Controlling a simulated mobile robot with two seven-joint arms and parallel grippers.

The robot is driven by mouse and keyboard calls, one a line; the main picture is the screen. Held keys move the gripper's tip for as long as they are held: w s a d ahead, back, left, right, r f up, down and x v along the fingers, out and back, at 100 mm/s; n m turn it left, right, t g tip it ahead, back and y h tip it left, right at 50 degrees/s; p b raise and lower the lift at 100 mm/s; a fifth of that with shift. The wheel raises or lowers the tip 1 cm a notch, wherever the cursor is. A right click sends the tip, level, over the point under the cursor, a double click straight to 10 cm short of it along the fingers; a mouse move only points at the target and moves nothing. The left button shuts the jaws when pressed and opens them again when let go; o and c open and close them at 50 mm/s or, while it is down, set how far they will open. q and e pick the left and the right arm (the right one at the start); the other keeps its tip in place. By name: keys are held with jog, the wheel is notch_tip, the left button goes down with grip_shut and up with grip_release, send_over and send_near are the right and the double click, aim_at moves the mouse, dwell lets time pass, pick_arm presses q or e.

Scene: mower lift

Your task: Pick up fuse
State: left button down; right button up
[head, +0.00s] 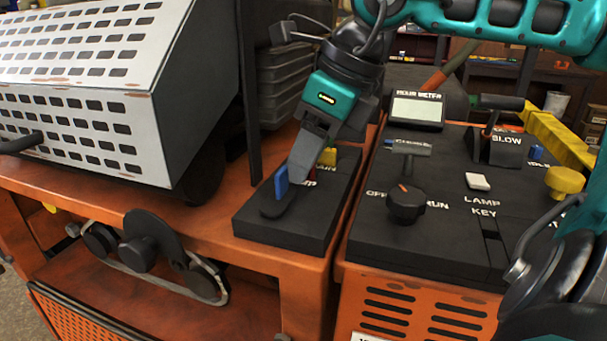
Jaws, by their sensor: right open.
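A black fuse panel (285,235) sits on the orange mower deck, left of the control console. A blue fuse (281,182) stands at its left part, with a red fuse (310,178) and a yellow fuse (328,157) behind and to the right, both partly hidden by my gripper. My right gripper (283,197) comes down from above and is open. Its grey finger is in front of the panel, close beside the blue fuse. I cannot tell whether they touch. My left gripper is not in view.
The console at right holds an hour meter (417,110), a dark knob (405,203), a T-handle lever (409,150), a white lamp switch (477,181) and a yellow knob (564,181). A perforated white housing (90,90) stands at left. A belt and pulleys (140,250) show below the deck.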

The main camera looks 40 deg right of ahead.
jog(key=shift+c, duration=0.2)
grip_shut()
dwell(0.4)
